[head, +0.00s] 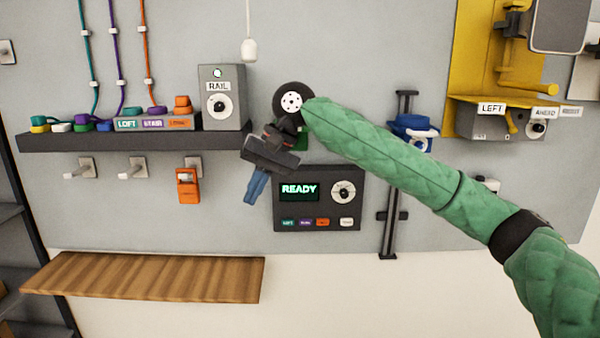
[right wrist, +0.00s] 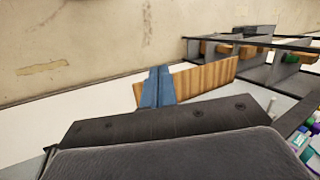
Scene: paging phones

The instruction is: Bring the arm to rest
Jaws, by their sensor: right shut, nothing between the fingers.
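My right arm, in a green quilted sleeve, comes in from the right in the head view. Its gripper (head: 256,187) has blue fingers that point down and are shut with nothing between them. The gripper is in front of the wall, just left of the dark READY panel (head: 317,222) and below the shelf's right end. The blue fingers (right wrist: 157,88) also show together in the right wrist view, with the wooden board behind them. My left gripper is not in view.
A dark shelf (head: 60,142) holds coloured phones and a grey RAIL box (head: 222,84). An orange handset (head: 188,187) hangs below it. A wooden board (head: 140,277) juts out lower left. A yellow frame (head: 470,60) with a LEFT box stands at the right.

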